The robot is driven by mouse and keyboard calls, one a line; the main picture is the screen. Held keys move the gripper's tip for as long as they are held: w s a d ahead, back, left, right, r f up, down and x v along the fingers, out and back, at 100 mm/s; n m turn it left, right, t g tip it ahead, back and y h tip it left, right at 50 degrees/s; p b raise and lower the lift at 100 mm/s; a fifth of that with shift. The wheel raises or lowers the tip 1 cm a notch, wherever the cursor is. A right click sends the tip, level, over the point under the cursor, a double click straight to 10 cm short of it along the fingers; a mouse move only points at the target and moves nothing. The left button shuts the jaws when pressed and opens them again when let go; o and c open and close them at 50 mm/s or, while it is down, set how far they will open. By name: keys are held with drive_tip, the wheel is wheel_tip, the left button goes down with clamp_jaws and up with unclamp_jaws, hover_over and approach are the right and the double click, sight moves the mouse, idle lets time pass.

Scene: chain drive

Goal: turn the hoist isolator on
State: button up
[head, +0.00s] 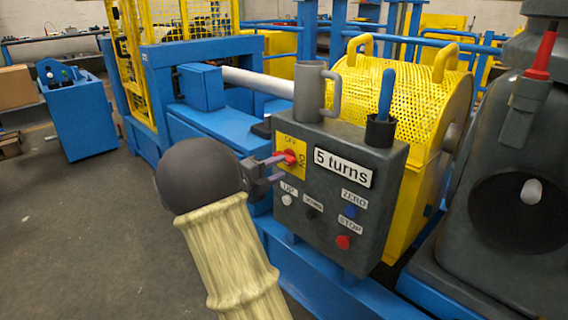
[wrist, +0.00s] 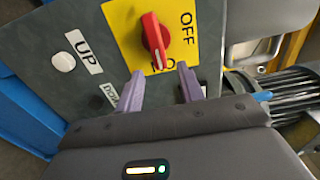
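The hoist isolator is a red rotary knob (head: 290,157) on a yellow plate marked OFF and ON, at the upper left of the grey control box (head: 378,185). In the wrist view the red knob (wrist: 154,40) lies lengthwise up and down, with a pale mark at its lower end, towards the partly hidden ON label; OFF is to the right. My gripper (wrist: 160,84) is open, its two purple fingers apart just below the knob, with nothing between them. In the head view my gripper (head: 273,168) is at the knob's left; whether it touches cannot be told.
The box also has a white UP button (head: 288,200), a dark button, a blue ZERO button (head: 350,212), a red STOP button (head: 343,242) and a "5 turns" label. A grey mug (head: 309,92) and a dark cup (head: 380,130) with a blue-handled tool stand on top.

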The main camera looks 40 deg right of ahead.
drive_tip(key=s+a+p, duration=0.1)
drive_tip(key=a+p, duration=0.2)
drive_tip(key=a, duration=1)
drive_tip(key=shift+a, duration=0.4)
